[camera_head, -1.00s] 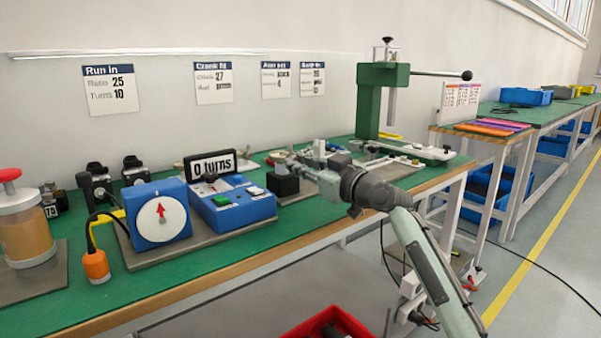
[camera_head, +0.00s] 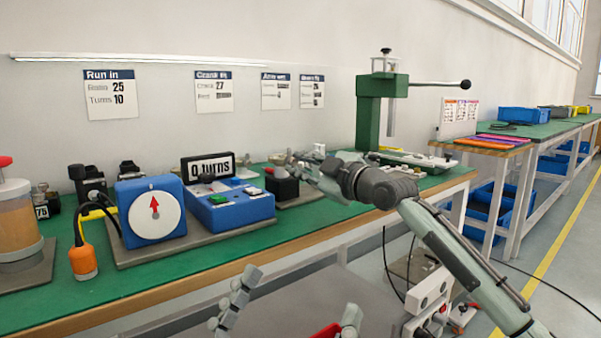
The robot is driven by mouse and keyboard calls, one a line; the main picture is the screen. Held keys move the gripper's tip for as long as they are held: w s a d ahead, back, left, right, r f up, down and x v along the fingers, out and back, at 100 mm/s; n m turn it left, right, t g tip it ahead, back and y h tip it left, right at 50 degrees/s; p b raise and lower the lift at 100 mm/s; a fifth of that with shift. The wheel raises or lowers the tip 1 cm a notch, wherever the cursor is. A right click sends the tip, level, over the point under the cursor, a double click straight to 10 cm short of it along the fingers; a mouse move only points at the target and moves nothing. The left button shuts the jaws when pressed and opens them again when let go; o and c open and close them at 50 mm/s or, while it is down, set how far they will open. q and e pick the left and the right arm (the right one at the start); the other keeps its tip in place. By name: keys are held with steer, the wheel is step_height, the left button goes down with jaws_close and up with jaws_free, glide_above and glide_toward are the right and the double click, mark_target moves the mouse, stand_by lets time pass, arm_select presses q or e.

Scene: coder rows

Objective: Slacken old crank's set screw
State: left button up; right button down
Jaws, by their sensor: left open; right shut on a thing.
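A blue counter box (camera_head: 230,209) reading "0 turns" and a blue dial unit (camera_head: 152,225) stand left of the block. A green lever press (camera_head: 369,112) stands behind my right arm.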

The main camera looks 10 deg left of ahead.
steer(key=shift+n, duration=1.9)
steer(key=shift+r, duration=0.1)
steer(key=c, duration=1.4)
jaws_free()
steer(key=shift+d, duration=0.1)
steer(key=v, duration=1.2)
